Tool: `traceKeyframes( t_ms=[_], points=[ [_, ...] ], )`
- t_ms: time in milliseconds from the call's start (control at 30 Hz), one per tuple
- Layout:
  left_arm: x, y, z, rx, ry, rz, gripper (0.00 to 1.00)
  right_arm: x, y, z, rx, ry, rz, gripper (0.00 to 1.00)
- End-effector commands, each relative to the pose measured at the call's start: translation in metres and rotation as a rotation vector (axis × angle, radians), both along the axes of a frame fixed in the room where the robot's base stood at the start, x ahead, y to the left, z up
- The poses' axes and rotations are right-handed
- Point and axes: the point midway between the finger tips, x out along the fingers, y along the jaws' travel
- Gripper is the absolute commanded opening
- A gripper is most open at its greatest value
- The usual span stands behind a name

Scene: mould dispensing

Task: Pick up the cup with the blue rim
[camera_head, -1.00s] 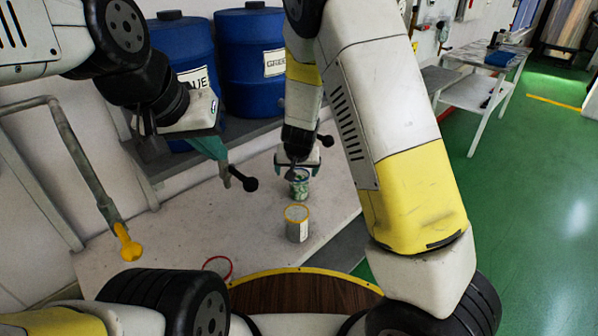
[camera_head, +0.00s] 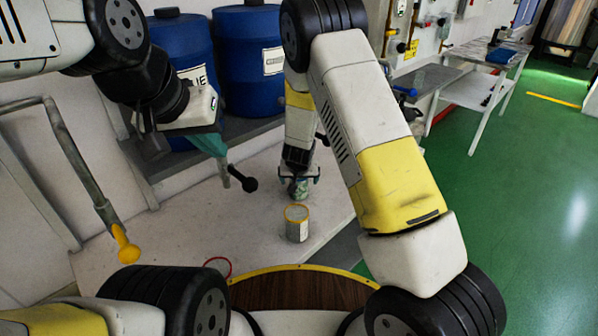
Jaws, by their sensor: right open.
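A small cup (camera_head: 300,189) with green on its side stands on the pale table behind the yellow-rimmed cup. Its rim is mostly hidden by my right gripper, so I cannot make out the rim colour. My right gripper (camera_head: 299,179) is open over this cup, with a finger on either side; I cannot tell whether they touch it. My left gripper (camera_head: 232,174) hangs side-on above the table, left of the cups and apart from them. I cannot see its opening.
A yellow-rimmed cup (camera_head: 297,225) stands just in front. A red ring-shaped rim (camera_head: 218,266) shows near the wooden round top (camera_head: 300,291). Blue drums (camera_head: 249,60) stand behind. A pipe with a yellow end (camera_head: 126,247) is at left. The table's left middle is clear.

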Motion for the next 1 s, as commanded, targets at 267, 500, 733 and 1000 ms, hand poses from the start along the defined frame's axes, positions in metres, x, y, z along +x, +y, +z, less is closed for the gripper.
traceKeyframes(
  t_ms=[267,500,733,1000],
  points=[
    [0.0,0.0,0.0,0.0,0.0,0.0,0.0,0.0003,0.0003,-0.0001,0.0,0.0,0.0,0.74],
    [0.0,0.0,0.0,0.0,0.0,0.0,0.0,0.0001,0.0003,0.0,0.0,0.0,0.0,0.27],
    [-0.0001,0.0,0.0001,0.0,0.0,0.0,0.0,0.0006,0.0004,0.0006,0.001,-0.002,0.001,0.0],
    [0.0,0.0,0.0,0.0,0.0,0.0,0.0,0.0014,-0.0006,0.0012,0.001,-0.002,0.001,0.0]
  ],
)
